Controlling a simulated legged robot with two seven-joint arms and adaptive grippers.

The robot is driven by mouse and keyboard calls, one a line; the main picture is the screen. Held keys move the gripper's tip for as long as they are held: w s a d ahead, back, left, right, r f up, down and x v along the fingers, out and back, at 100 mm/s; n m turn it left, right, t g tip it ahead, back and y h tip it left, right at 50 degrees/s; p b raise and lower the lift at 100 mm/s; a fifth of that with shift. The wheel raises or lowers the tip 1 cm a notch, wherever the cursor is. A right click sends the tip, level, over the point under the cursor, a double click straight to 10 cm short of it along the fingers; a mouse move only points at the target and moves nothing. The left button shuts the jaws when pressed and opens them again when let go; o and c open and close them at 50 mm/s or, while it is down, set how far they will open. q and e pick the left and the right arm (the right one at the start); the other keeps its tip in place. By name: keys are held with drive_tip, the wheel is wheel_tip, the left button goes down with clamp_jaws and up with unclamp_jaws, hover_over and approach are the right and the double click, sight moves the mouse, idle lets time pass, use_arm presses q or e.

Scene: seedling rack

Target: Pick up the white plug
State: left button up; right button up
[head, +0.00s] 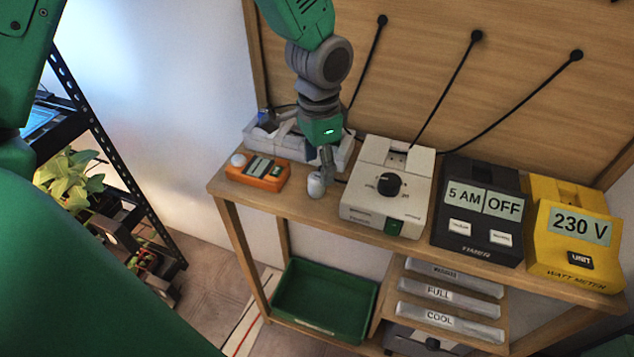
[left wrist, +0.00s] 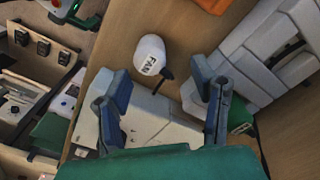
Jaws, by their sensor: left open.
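The white plug (head: 316,186) is a small rounded white piece on the wooden bench top, between the orange device and the white dial box. In the left wrist view the white plug (left wrist: 151,54) carries the label FAN, and a short dark piece sticks out at its lower right. My left gripper (head: 326,163) points down just behind the plug in the head view. In the left wrist view my left gripper (left wrist: 162,84) is open, its two fingers apart, with the plug beyond the fingertips and nothing held. My right gripper is not in view.
An orange device (head: 258,171) stands left of the plug, a white dial box (head: 376,212) right. A white power strip (head: 257,136) lies behind. A black timer (head: 476,230) and yellow watt meter (head: 572,255) stand further right. A green bin (head: 318,305) sits below.

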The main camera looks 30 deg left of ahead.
sight(317, 175)
use_arm(q)
drive_tip(key=f, duration=0.1)
drive_tip(key=s+f, duration=0.1)
drive_tip(key=f, duration=0.1)
drive_tip(key=shift+s+d+f, duration=0.15)
drive_tip(key=shift+d+f, duration=0.15)
drive_tip(key=shift+f, duration=0.6)
drive_tip(key=shift+a, duration=0.2)
clamp_jaws()
drive_tip(key=shift+d, duration=0.1)
